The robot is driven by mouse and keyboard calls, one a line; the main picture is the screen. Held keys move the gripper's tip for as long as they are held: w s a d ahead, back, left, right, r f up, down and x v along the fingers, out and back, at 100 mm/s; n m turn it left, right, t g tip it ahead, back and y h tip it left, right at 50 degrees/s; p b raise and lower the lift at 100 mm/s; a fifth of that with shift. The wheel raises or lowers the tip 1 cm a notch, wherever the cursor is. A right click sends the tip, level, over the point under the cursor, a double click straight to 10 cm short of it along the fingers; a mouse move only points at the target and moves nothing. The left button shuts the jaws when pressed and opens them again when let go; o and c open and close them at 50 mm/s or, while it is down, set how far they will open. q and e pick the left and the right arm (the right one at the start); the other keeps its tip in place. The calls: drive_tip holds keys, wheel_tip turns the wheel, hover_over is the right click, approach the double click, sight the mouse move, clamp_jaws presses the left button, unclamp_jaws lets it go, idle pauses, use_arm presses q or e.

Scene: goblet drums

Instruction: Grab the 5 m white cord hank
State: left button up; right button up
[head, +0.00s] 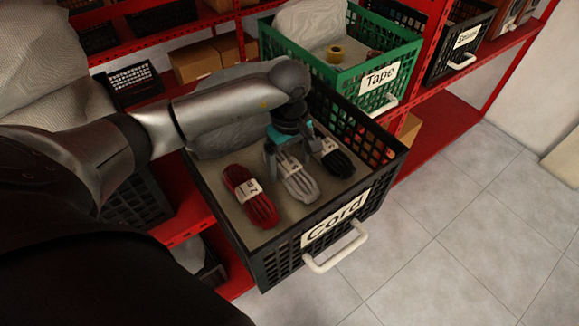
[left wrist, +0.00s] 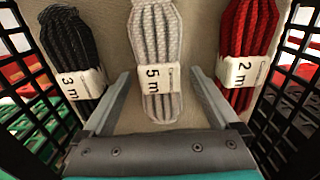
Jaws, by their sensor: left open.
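The white cord hank (head: 298,181) lies in the black basket labelled "Cord" (head: 262,273), between a red hank (head: 249,196) and a black hank (head: 333,160). In the left wrist view the white hank (left wrist: 157,50) carries a "5 m" label. The black hank (left wrist: 72,45) there reads "3 m" and the red hank (left wrist: 242,50) reads "2 m". My left gripper (head: 284,163) is down inside the basket at the white hank. In the left wrist view its open fingers (left wrist: 158,80) stand on either side of the white hank, with gaps showing. My right gripper is not in view.
The basket's walls surround the hanks closely, with a white handle (head: 337,248) in front. A green basket labelled "Tape" (head: 345,82) and a black basket (head: 460,40) stand on the red shelf (head: 440,125) to the right. Tiled floor (head: 460,240) is clear.

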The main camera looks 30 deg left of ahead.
use_arm(q)
drive_tip(key=shift+f, duration=0.75)
drive_tip(key=shift+c, duration=0.3)
drive_tip(key=c, duration=1.4)
drive_tip(key=shift+r, duration=0.15)
